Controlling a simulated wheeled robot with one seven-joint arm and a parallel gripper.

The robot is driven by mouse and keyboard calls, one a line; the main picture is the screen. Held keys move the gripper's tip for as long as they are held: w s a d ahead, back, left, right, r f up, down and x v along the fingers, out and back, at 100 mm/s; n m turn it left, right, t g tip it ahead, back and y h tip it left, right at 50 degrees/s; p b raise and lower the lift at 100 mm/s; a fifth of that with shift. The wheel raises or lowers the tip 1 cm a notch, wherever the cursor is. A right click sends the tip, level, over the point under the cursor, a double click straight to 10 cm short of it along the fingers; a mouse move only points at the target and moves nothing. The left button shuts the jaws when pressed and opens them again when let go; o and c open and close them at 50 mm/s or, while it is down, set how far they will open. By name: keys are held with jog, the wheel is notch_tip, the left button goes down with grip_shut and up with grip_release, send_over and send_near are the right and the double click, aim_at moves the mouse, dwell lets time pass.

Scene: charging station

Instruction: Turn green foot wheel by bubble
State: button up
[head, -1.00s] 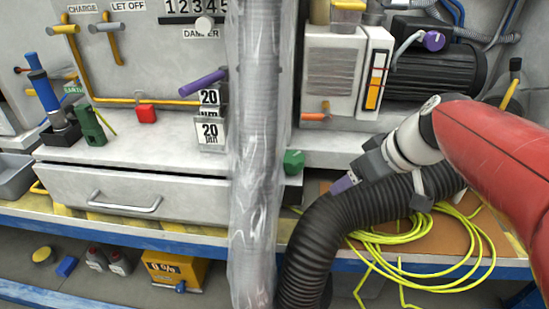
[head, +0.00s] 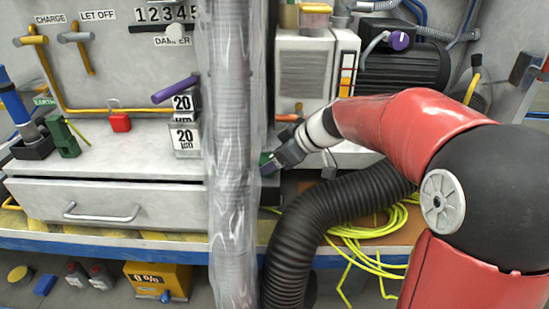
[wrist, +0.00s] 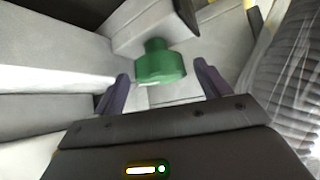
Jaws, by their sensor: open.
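The green foot wheel (wrist: 160,68) sits on a short green stem under a pale grey block in the wrist view. In the head view only a small green part of it (head: 265,158) shows beside my gripper (head: 272,165), which hides the rest. My gripper (wrist: 163,82) is open in the wrist view. Its two purple fingertips stand on either side of the wheel's near edge, with gaps visible on both sides. I cannot make out a bubble in either view.
A plastic-wrapped column (head: 232,200) stands just left of my gripper. A thick black ribbed hose (head: 300,235) curves below it, over coiled yellow cable (head: 380,235). A grey cabinet (head: 304,75) stands above. A drawer (head: 105,205) is at the left.

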jog(key=c, duration=0.9)
jog(key=shift+f, duration=0.1)
jog(key=shift+c, duration=0.2)
jog(key=shift+f+m+b, duration=0.1)
jog(key=shift+m+b, duration=0.2)
jog(key=shift+b, duration=0.25)
jog(key=shift+s+a+m+t+h+b, duration=0.15)
jog(key=shift+m+t+h+b, duration=0.25)
jog(key=shift+m+t+b, duration=0.3)
jog(key=shift+s+m+t+h+b, duration=0.1)
jog(key=shift+m+t+h+b, duration=0.35)
jog(key=shift+m, duration=0.15)
jog(key=m+p, duration=0.1)
jog(key=m+t+h+p, duration=0.1)
jog(key=shift+s+a+r+m+h, duration=0.1)
jog(key=shift+a+r+m+h, duration=0.15)
jog(key=shift+r+m, duration=0.15)
jog(key=shift+f+m+t+h+p, duration=0.1)
jog(key=shift+m+t+h+p, duration=0.25)
jog(key=shift+p, duration=0.75)
jog(key=shift+f+m+h+p, duration=0.25)
jog(key=shift+m+p, duration=0.1)
jog(key=shift+m, duration=0.1)
